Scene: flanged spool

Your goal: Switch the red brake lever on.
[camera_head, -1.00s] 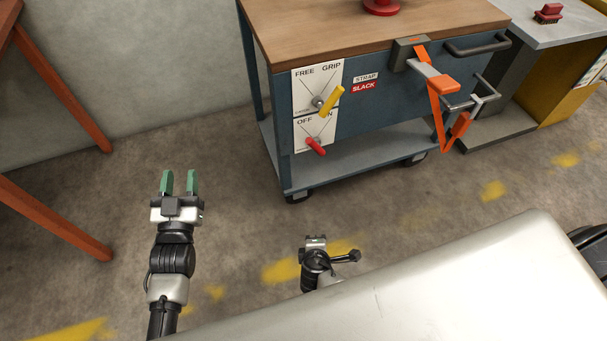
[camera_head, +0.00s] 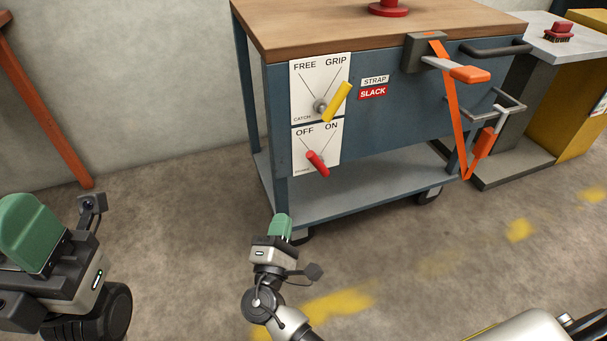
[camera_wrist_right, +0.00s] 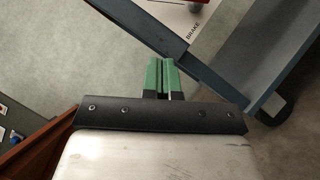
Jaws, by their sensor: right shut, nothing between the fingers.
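The red brake lever (camera_head: 317,163) is on the lower white plate (camera_head: 332,140) on the cart's front. Its upper end leans left toward OFF, away from ON. My right gripper (camera_head: 281,222) is below and left of the lever, apart from it, in front of the cart's lower corner. Its green fingers are together and empty, also in the right wrist view (camera_wrist_right: 162,75). That view shows the BRAKE label and a bit of red at the top edge. My left gripper (camera_head: 30,235) is large at the lower left; I cannot tell its finger gap.
Above is a yellow lever (camera_head: 336,102) leaning toward GRIP, beside a SLACK label (camera_head: 373,92). An orange strap (camera_head: 455,110) hangs from the cart front at right. The cart's lower shelf (camera_head: 375,195) juts below the plates. Floor left of the cart is clear.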

